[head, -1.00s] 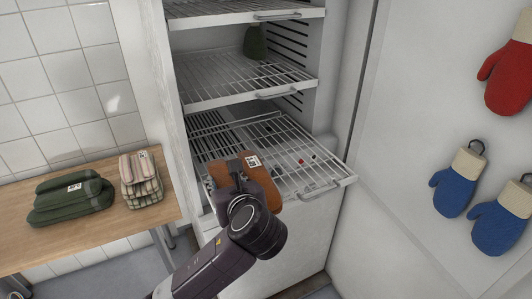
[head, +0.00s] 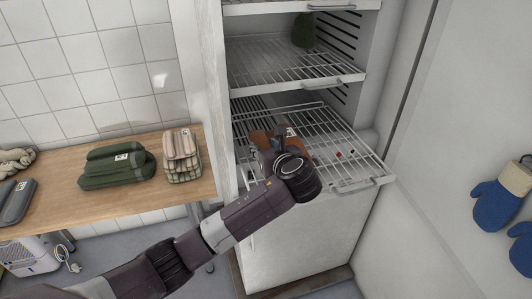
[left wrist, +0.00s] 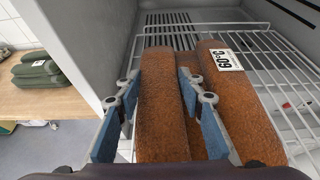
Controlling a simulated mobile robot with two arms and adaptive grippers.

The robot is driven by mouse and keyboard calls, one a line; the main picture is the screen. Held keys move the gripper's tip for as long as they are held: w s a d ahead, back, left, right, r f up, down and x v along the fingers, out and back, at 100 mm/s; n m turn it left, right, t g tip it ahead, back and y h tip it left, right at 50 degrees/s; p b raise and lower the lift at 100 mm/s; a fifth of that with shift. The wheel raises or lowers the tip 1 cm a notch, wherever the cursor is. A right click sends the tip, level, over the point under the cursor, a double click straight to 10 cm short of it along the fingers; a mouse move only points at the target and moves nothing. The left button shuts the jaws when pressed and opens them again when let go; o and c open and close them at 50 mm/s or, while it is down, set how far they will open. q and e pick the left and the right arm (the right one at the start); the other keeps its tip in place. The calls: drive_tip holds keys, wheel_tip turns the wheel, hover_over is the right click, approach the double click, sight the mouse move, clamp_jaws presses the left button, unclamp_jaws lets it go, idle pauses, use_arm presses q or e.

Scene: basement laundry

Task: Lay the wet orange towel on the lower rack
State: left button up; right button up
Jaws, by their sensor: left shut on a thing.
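The folded orange towel (head: 301,146) with a white label is in my left gripper (head: 272,146), over the left part of the pulled-out lower rack (head: 330,118) of the open white cabinet. In the left wrist view, the blue-padded fingers of my left gripper (left wrist: 158,82) are around one fold of the orange towel (left wrist: 160,110), and its labelled fold lies to the right. The wires of the lower rack (left wrist: 275,62) show beyond and beside it. I cannot tell whether the towel touches the wires. My right gripper is not in view.
A green item (head: 304,31) stands on the rack above (head: 285,72), which limits height further in. Small red and dark bits (head: 339,154) show at the lower rack's right. Green towels (head: 116,167) and a striped stack (head: 181,158) lie on the wooden bench (head: 60,200). Blue mitts (head: 495,205) hang right.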

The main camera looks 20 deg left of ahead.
use_arm(q)
wheel_tip(320, 180, down, 3)
drive_tip(key=shift+r, duration=0.15)
drive_tip(key=o, duration=1.3)
drive_tip(key=v, duration=1.2)
